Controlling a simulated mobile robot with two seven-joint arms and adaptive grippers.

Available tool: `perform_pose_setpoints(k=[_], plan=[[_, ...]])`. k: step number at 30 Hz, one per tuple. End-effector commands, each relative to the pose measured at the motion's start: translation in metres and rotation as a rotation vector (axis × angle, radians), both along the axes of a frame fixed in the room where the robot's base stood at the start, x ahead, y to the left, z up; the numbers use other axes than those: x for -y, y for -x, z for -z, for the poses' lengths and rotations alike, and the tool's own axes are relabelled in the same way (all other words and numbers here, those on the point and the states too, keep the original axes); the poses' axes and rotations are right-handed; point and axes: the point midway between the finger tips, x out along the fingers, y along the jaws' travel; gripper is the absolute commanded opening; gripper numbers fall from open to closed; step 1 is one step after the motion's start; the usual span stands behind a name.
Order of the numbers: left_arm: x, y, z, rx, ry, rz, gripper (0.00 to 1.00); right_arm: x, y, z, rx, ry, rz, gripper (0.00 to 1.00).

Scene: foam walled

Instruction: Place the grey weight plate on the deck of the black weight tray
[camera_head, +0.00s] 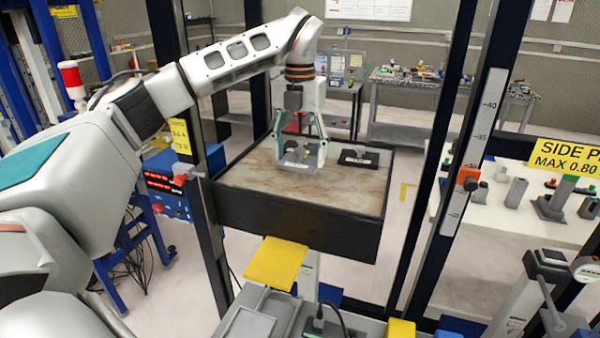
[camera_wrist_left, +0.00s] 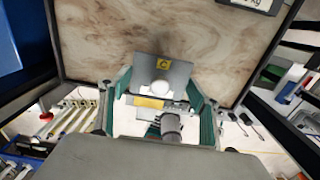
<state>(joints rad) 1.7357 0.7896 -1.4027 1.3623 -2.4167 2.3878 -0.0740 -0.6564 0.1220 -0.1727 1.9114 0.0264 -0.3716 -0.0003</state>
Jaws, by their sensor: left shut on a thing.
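The grey weight plate (camera_head: 296,166) is between the fingers of my left gripper (camera_head: 299,150), which is shut on it. The black weight tray (camera_head: 290,222) has a brown, wood-like deck (camera_head: 330,195). The plate is over the deck's left-middle part; I cannot tell whether it touches it. My right gripper is not in view.
A black labelled block (camera_head: 359,158) lies on the deck to the right of the plate. Dark uprights stand on both sides of the tray, one with a number scale (camera_head: 474,150). A yellow pad (camera_head: 275,264) is in front.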

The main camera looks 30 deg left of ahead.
Motion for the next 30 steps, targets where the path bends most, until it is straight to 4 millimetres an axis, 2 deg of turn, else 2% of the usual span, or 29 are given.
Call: perform_pose_setpoints(k=[15, 28, 29, 30], plan=[[0.0, 0.0, 0.051, 0.0, 0.002, 0.001, 0.25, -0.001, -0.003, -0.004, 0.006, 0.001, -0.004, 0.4], [0.0, 0.0, 0.056, 0.001, 0.001, 0.001, 0.25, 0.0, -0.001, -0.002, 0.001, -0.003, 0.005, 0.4], [0.0, 0.0, 0.057, 0.0, 0.0, 0.001, 0.7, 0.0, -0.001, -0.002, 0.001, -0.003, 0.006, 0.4], [0.0, 0.0, 0.057, 0.0, 0.0, 0.001, 0.79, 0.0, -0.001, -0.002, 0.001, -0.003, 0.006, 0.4]])
